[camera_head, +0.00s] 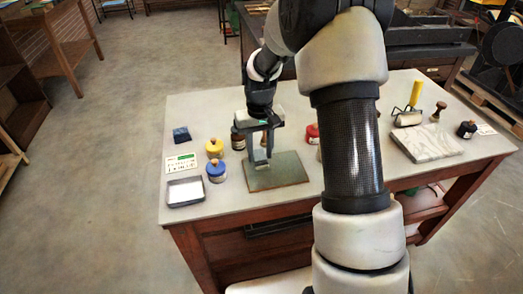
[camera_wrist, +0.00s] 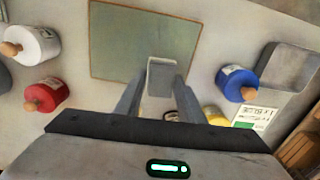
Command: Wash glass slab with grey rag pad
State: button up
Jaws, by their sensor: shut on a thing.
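The glass slab (camera_head: 285,176) is a flat greenish plate with a thin brown edge, lying on the table; it also shows in the wrist view (camera_wrist: 140,35). My gripper (camera_head: 264,148) points down at the slab's left back part. In the wrist view my gripper (camera_wrist: 161,84) is shut on a small grey block, the grey rag pad (camera_wrist: 162,68). The pad overlaps the slab's near edge in that view. I cannot tell whether the pad touches the slab.
Blue (camera_head: 216,171) and yellow (camera_head: 214,148) jars and a shallow metal tray (camera_head: 186,203) stand left of the slab. Red (camera_wrist: 47,94) and white (camera_wrist: 35,45) jars stand on its other side. A marble slab (camera_head: 425,147) and roller (camera_head: 408,118) are at the right.

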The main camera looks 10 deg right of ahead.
jog(key=shift+a, duration=0.45)
jog(key=r, duration=0.1)
jog(key=r+p, duration=0.1)
jog(key=shift+a+r, duration=0.25)
jog(key=shift+r, duration=0.05)
jog(key=shift+d+r+p, duration=0.15)
jog(key=shift+r+p, duration=0.15)
jog(key=shift+p, duration=0.15)
jog(key=shift+r+p, duration=1.8)
jog(key=shift+r, duration=0.7)
jog(key=shift+s+f, duration=0.1)
